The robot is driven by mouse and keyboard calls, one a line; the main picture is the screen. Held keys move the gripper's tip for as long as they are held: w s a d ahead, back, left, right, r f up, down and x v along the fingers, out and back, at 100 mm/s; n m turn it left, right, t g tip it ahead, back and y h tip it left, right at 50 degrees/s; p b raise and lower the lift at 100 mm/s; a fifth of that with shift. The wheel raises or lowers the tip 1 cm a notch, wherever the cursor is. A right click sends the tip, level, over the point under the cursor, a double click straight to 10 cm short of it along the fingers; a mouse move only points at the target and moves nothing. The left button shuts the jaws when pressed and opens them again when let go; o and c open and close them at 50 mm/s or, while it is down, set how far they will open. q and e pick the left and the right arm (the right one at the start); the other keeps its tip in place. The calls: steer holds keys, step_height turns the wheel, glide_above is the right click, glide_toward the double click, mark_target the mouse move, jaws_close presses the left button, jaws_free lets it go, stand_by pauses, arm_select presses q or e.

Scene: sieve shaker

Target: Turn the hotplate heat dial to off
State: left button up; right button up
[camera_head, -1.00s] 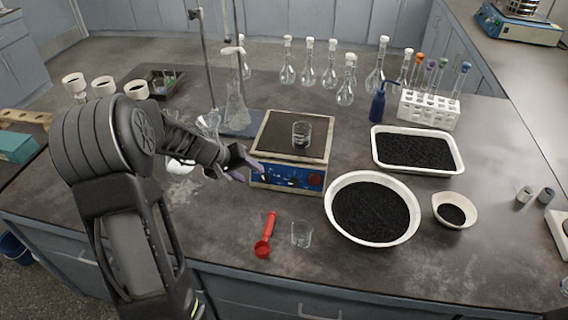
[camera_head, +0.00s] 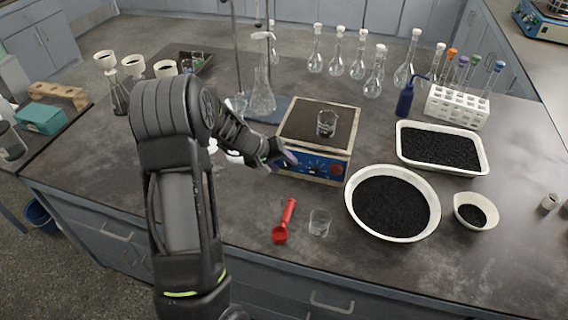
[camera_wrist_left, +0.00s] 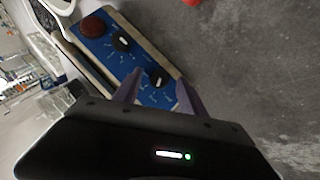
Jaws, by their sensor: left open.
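The hotplate (camera_head: 291,131) stands on the bench, with a dark top and a blue front panel (camera_head: 313,166). In the left wrist view the panel (camera_wrist_left: 104,53) carries two black dials with pale marks and a round dark red part (camera_wrist_left: 92,26). One dial (camera_wrist_left: 158,77) appears between my fingertips; the other dial (camera_wrist_left: 122,41) is nearer the red part. My left gripper (camera_head: 288,157) is open and empty at the left end of the panel. Its fingers (camera_wrist_left: 160,79) straddle the nearer dial in the picture; contact cannot be told. My right gripper is not in view.
A glass beaker (camera_head: 327,123) stands on the hotplate. A red scoop (camera_head: 284,222) and small empty beaker (camera_head: 320,222) lie in front. A bowl of black grains (camera_head: 353,208) is to the right. A stand with a flask (camera_head: 262,95) is behind left.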

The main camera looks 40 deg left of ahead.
arm_select(q)
steer(key=shift+w+d+f, duration=0.1)
steer(key=shift+w+f, duration=0.2)
steer(key=shift+f, duration=0.1)
steer(key=shift+c, duration=0.2)
jaws_close()
